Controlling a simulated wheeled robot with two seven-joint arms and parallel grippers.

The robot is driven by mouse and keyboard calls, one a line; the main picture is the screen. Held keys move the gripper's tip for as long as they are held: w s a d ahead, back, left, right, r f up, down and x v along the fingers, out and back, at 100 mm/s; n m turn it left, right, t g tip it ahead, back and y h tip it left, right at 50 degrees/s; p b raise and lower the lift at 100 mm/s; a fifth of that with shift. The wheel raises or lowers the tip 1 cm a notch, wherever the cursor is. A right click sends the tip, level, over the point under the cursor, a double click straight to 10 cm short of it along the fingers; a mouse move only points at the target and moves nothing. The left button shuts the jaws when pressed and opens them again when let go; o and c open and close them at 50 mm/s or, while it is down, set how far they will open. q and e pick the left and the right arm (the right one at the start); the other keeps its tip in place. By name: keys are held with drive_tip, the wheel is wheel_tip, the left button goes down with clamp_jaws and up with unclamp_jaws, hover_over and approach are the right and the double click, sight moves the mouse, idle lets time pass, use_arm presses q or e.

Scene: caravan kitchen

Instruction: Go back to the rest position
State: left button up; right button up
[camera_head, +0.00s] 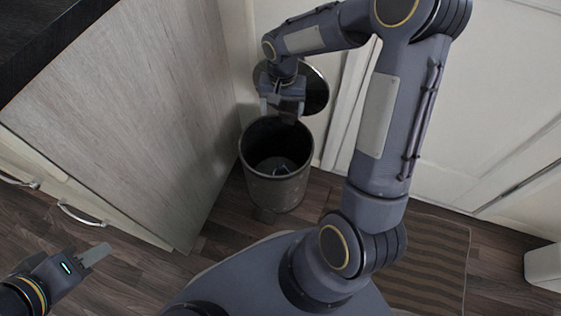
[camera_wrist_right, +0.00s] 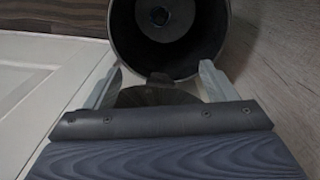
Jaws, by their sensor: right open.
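My right gripper (camera_head: 283,108) is over the back rim of an open bin (camera_head: 275,185), pointing down. In the right wrist view its two fingers (camera_wrist_right: 158,85) stand wide apart with nothing between them in their grasp. The bin shows there too (camera_wrist_right: 222,40), beyond the fingertips, with a small dark object at its bottom (camera_wrist_right: 159,16). My left gripper (camera_head: 95,258) is low at the left, in front of the drawers; one pale finger shows clearly, and I cannot tell its opening.
A round bin lid (camera_head: 316,90) stands raised behind the bin, close to my right gripper. A wooden cabinet (camera_head: 130,90) is at the left, with drawer handles (camera_head: 80,215). A white door (camera_head: 480,110) is at the right. A striped mat (camera_head: 430,260) lies on the floor.

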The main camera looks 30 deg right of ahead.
idle(0.4)
drive_tip(key=s+a+r+n+t+y, duration=0.1)
drive_tip(key=s+a+r+n+t, duration=0.1)
drive_tip(key=s+r, duration=0.8)
drive_tip(key=s+a+r+n+t+y, duration=0.1)
drive_tip(key=s+a+r+n+t, duration=0.15)
drive_tip(key=s, duration=0.35)
drive_tip(key=s+a+r+n+t+y, duration=0.1)
drive_tip(key=s+a+y, duration=0.15)
drive_tip(key=s, duration=0.35)
wheel_tip(320, 180, up, 33)
drive_tip(key=p, duration=3.3)
drive_tip(key=shift+a+r+h, duration=0.15)
drive_tip(key=shift+h, duration=0.2)
